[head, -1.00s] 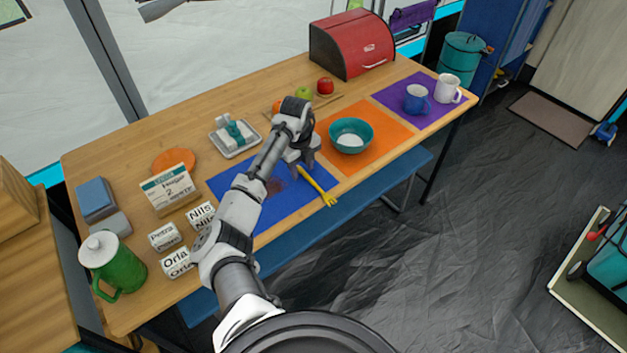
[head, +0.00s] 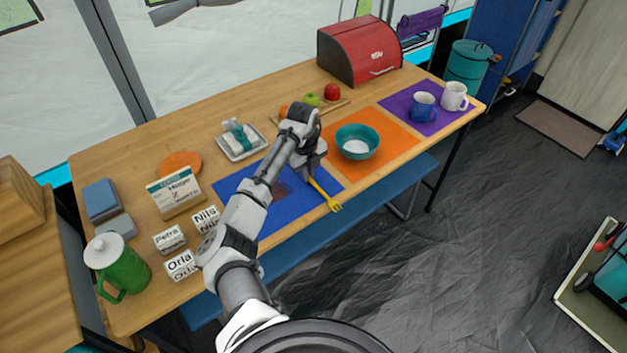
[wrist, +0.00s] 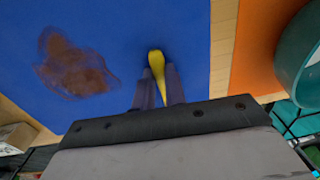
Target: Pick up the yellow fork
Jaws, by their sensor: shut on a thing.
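The yellow fork (head: 327,196) shows below my gripper (head: 311,172) in the head view, with its tines toward the table's front edge. In the wrist view the fork's yellow handle (wrist: 157,66) lies between the two dark fingers of my gripper (wrist: 158,85), which are shut on it. The blue mat (head: 262,208) is beneath them. I cannot tell clearly whether the fork is lifted off the mat.
A teal bowl (head: 357,142) stands on the orange mat (head: 395,150) close to the right of my gripper. A brown stain (wrist: 75,65) marks the blue mat. Blue (head: 423,105) and white (head: 454,96) mugs stand on the purple mat. Name blocks (head: 181,264) and a green pitcher (head: 122,268) are at the left.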

